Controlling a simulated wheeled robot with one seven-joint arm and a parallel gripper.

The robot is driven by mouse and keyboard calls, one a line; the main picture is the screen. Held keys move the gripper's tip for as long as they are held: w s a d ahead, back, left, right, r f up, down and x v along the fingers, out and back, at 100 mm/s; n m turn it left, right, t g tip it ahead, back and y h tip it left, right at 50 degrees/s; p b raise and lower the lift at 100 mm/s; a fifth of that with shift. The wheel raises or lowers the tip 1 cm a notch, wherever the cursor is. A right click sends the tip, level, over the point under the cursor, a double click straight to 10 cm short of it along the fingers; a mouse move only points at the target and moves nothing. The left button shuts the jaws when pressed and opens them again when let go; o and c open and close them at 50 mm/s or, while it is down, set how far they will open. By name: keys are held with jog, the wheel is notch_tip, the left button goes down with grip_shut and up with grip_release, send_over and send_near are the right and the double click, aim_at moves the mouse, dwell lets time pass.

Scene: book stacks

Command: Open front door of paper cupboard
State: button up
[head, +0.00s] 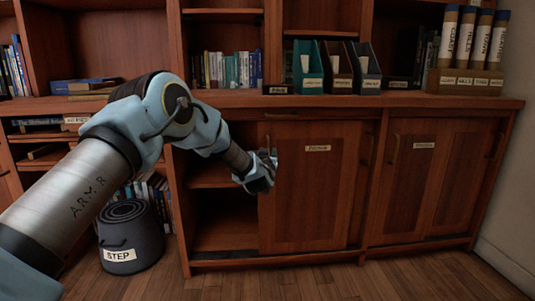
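A low wooden cupboard runs along the wall. Its left front door (318,205) carries a small label (318,148) too small to read surely, with a vertical handle at its left edge and another upright handle near its right side. An open compartment (225,215) with a shelf shows left of this door. The right door (405,195) has its own label and handle and looks closed. Which door is the paper cupboard's, I cannot tell. My gripper (264,172) is at the left door's left edge, just below the handle. Its fingers are small and partly hidden, so whether they grip anything is unclear.
A dark round step stool (130,238) labelled STEP stands on the floor at left. Magazine files (308,68), books and a rack of labelled tubes (465,82) stand on the countertop (410,101). The wooden floor (400,280) before the right doors is clear.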

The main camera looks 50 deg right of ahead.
jog(key=p+v, duration=0.2)
jog(key=v, duration=0.8)
jog(key=shift+s+a, duration=0.2)
jog(key=shift+a, duration=0.15)
jog(key=shift+w, duration=0.1)
